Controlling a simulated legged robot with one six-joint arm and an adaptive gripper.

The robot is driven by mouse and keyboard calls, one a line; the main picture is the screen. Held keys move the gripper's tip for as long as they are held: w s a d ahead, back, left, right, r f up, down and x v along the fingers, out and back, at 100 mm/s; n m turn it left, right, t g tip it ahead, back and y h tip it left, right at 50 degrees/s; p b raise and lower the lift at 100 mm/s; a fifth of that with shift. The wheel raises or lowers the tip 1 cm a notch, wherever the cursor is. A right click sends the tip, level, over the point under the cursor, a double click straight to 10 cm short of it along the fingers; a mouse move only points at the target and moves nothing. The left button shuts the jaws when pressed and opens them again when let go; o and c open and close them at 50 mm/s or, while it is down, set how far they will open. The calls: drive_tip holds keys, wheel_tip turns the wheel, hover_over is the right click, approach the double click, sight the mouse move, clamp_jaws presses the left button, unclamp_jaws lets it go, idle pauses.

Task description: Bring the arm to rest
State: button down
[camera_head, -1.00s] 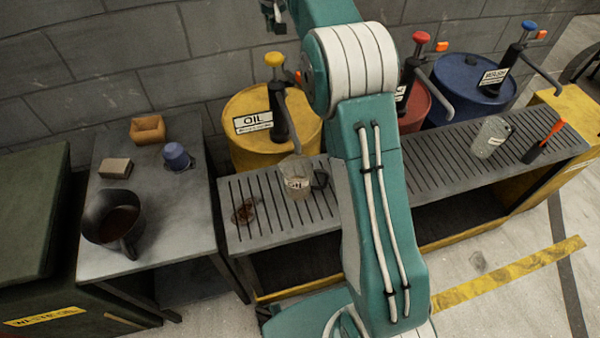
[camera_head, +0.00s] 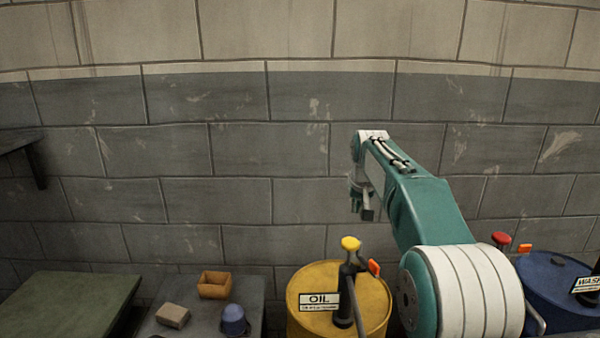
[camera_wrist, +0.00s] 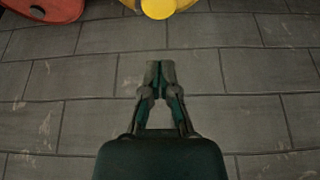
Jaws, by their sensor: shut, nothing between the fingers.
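My teal arm rises at the right of the head view, its upper link reaching back and left toward the wall. My gripper (camera_head: 363,205) hangs at the arm's far end, above the yellow oil drum (camera_head: 309,323) and clear of it. In the wrist view my gripper (camera_wrist: 160,68) has its two fingertips together with nothing between them. The block wall lies behind the fingers there, and a yellow shape (camera_wrist: 158,8) and a red shape (camera_wrist: 44,8) show at the top edge.
A yellow-knobbed pump (camera_head: 349,280) stands on the oil drum. A blue drum (camera_head: 556,292) is at the right. On the grey side table are an orange-brown box (camera_head: 214,285), a tan block (camera_head: 172,316) and a blue cup-like item (camera_head: 234,320). A dark shelf (camera_head: 20,142) juts out at left.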

drive_tip(key=s+r, duration=0.2)
drive_tip(key=s, duration=0.9)
drive_tip(key=s+r, duration=0.2)
drive_tip(key=s, duration=1)
drive_tip(key=s+f, duration=0.4)
drive_tip(key=s, duration=0.5)
drive_tip(key=s+f+t, duration=0.1)
drive_tip(key=s+f, duration=0.4)
drive_tip(key=s, duration=0.5)
drive_tip(key=shift+f, duration=0.25)
